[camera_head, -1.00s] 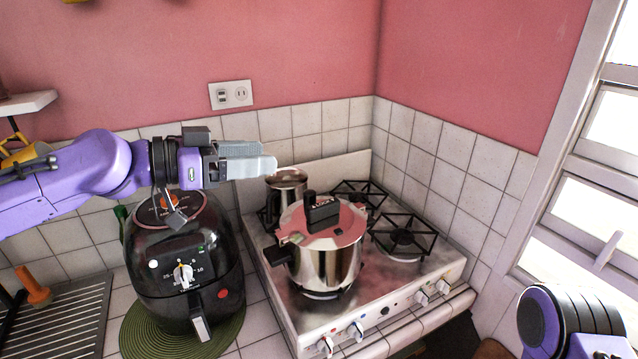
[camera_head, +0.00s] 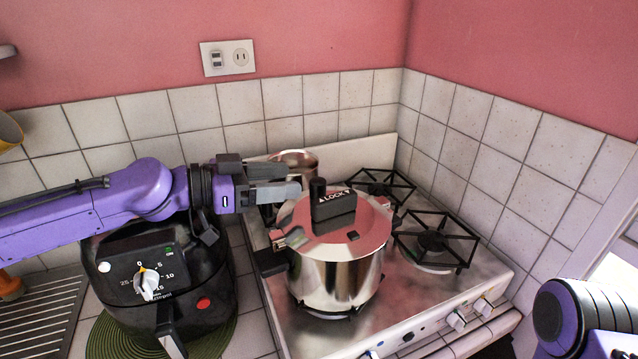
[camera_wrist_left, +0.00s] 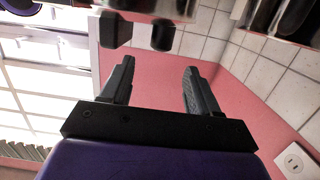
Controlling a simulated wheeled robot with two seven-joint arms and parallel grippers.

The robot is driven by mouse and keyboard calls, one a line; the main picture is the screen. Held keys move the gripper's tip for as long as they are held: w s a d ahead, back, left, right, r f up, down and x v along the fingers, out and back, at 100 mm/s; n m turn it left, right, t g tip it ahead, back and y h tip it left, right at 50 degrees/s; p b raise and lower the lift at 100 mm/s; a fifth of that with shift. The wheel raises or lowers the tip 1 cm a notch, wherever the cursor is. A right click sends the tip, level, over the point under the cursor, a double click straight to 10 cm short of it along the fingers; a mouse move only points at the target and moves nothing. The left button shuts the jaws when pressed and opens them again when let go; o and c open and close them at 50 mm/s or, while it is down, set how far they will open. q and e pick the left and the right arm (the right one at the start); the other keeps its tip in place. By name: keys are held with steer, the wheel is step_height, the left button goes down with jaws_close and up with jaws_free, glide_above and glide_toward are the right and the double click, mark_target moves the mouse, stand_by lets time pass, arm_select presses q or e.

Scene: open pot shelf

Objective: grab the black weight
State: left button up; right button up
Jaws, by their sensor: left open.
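The black weight (camera_head: 318,188) is a small upright black cylinder on the lid of the steel pressure cooker (camera_head: 335,275). It stands just behind the black lid handle marked LOCK (camera_head: 333,212). My left gripper (camera_head: 292,180) is open and empty, pointing right, just left of the weight at about the height of its top. In the left wrist view, which is upside down, the weight (camera_wrist_left: 163,36) hangs at the top, roughly between the lines of the open fingers (camera_wrist_left: 158,75) and beyond their tips. The lid handle (camera_wrist_left: 115,30) is to its left. My right gripper is out of view.
The cooker stands on a gas stove (camera_head: 430,295) with black grates (camera_head: 436,242). A second steel pot (camera_head: 295,160) is behind it. A black air fryer (camera_head: 190,285) stands below my left arm. The tiled back wall (camera_head: 350,100) is close behind.

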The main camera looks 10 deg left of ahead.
mark_target(318, 179)
arm_select(q)
steer(key=shift+w+d+f, duration=0.15)
steer(key=shift+d+f, duration=0.05)
steer(key=shift+f, duration=0.6)
steer(key=shift+x, duration=3.5)
steer(key=shift+r, duration=0.2)
steer(key=c, duration=1.1)
